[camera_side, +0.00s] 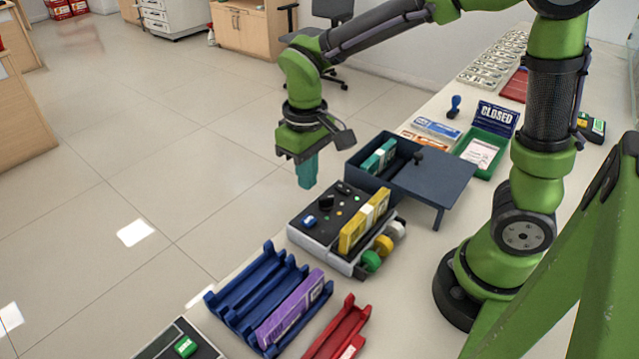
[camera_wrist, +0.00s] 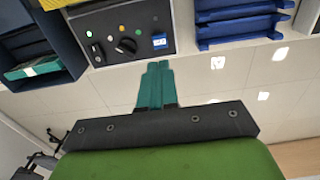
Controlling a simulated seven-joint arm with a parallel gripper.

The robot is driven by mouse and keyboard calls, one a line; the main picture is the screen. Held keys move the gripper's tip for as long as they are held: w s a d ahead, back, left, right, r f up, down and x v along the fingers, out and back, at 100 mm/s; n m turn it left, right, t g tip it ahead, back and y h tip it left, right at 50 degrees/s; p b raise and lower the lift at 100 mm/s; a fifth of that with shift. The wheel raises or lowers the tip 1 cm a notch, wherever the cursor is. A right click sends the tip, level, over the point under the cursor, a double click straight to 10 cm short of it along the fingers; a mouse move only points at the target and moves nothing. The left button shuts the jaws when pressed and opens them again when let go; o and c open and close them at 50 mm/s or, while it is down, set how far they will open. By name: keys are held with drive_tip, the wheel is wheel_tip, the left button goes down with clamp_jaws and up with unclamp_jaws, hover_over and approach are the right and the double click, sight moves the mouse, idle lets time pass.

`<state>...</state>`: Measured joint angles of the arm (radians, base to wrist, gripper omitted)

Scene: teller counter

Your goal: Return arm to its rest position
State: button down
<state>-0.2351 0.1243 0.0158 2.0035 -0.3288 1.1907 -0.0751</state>
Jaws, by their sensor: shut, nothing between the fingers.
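My gripper (camera_side: 307,172) is raised near the far-left edge of the counter, beside the grey machine and the dark box. Its teal fingers point down and are pressed together with nothing between them. In the wrist view the shut fingers (camera_wrist: 155,86) show at the middle, with the tile floor behind them. My green arm arches over the counter from its base at the right.
A grey machine (camera_side: 318,232) holds a yellow bundle (camera_side: 365,220). A dark blue box (camera_side: 365,180) contains a teal bundle (camera_side: 379,157). A blue rack (camera_side: 250,296) holds a purple bundle (camera_side: 291,309); a red rack (camera_side: 340,330) is beside it. A green tray (camera_side: 484,153) stands farther back.

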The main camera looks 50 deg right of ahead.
drive_tip(key=s+d+r+m+t+y, duration=0.2)
drive_tip(key=s+d+r+m+t, duration=0.2)
drive_tip(key=s+r+t, duration=0.3)
wheel_tip(320, 180, up, 2)
drive_tip(key=s+d, duration=0.1)
drive_tip(key=s, duration=0.1)
drive_tip(key=shift+s+r, duration=0.25)
drive_tip(key=shift+s, duration=0.1)
